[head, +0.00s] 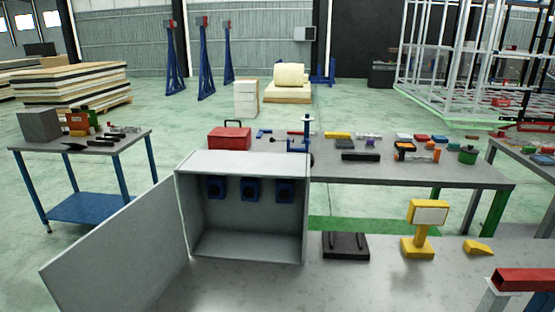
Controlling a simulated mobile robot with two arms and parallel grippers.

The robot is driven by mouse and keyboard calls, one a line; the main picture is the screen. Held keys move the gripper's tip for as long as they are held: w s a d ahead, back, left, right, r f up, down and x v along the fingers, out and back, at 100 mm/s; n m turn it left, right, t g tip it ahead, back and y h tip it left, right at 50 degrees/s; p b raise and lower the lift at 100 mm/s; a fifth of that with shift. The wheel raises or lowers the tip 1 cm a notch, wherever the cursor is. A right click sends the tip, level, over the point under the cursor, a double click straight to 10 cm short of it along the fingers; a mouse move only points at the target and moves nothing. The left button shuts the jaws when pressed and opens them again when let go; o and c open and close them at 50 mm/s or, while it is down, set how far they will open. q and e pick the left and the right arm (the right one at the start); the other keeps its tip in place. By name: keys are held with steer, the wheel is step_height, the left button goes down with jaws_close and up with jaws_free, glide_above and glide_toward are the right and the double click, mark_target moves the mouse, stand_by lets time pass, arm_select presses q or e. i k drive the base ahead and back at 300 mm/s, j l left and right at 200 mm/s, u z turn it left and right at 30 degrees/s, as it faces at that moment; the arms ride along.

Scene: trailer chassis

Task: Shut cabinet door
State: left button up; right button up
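A grey metal cabinet (242,164) stands on the near grey table, with its front facing me. Its door (122,254) is wide open, swung out to the left and towards me from the cabinet's left edge. Inside, three dark blue round-faced parts (250,190) are fixed in a row on the upper back wall. The cabinet floor looks empty. Neither of my grippers is in view.
On the near table (345,290), right of the cabinet, stand a dark block (345,246), a yellow stand with a white panel (425,230) and a yellow wedge (478,247). A red beam (523,280) is at the lower right. The table's front middle is clear.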

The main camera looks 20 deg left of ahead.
mark_target(125, 264)
steer(key=j, duration=0.55)
steer(key=j+z, duration=0.15)
steer(key=j, duration=0.35)
steer(key=k+j, duration=0.1)
steer(key=j, duration=0.4)
steer(key=k+j+z, duration=0.15)
steer(key=j, duration=0.9)
steer(key=k+j+z, duration=0.15)
steer(key=j, duration=0.35)
